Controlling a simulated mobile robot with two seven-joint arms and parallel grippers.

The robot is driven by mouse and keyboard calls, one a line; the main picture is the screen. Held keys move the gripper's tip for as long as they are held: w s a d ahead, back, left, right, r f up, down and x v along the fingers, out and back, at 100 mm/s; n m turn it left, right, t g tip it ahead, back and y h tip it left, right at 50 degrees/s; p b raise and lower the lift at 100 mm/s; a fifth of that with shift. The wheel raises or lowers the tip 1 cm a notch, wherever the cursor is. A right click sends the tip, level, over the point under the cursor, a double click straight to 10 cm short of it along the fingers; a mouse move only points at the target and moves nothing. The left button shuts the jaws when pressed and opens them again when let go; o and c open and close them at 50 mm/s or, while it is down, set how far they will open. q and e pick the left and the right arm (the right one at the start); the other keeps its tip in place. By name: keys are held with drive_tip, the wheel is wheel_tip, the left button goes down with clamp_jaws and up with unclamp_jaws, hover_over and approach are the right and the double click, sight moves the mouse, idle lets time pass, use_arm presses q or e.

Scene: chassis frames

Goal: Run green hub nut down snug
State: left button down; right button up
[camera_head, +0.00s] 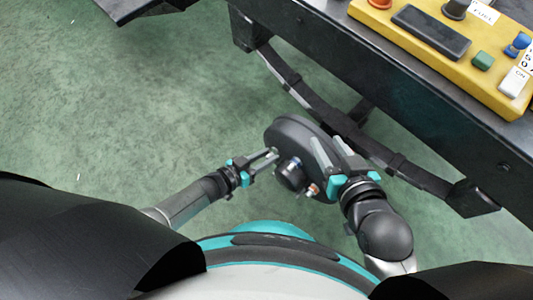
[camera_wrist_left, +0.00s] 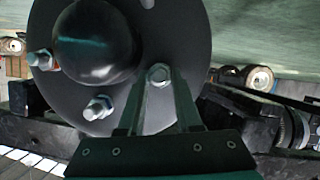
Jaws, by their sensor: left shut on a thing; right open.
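The dark round hub (camera_head: 287,132) faces me at the end of the axle, with a black domed centre cap (camera_wrist_left: 95,42). In the left wrist view, metal nuts on studs ring the cap: one at the left (camera_wrist_left: 40,59), one lower down (camera_wrist_left: 98,107), and one at the right (camera_wrist_left: 159,74). None looks clearly green. My left gripper (camera_head: 274,155) reaches the hub's left side; its fingertips (camera_wrist_left: 160,78) are shut on the right-hand nut, at the hub face. My right gripper (camera_head: 333,150) is open at the hub's right side; its fingers hide part of the rim.
A dark chassis rail (camera_head: 330,60) runs diagonally above the hub, with a leaf spring (camera_head: 300,92) below it. A yellow control panel (camera_head: 440,48) with buttons and a dark screen sits on the rail at top right. Green floor (camera_head: 130,110) at the left is clear.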

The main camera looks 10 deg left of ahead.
use_arm(q)
drive_tip(key=shift+s+d+m+t+y, duration=0.15)
drive_tip(key=shift+m+t+y, duration=0.25)
drive_tip(key=shift+m+y, duration=0.5)
drive_tip(key=shift+m, duration=0.3)
drive_tip(key=c, duration=0.6)
unclamp_jaws()
drive_tip(key=shift+h, duration=0.4)
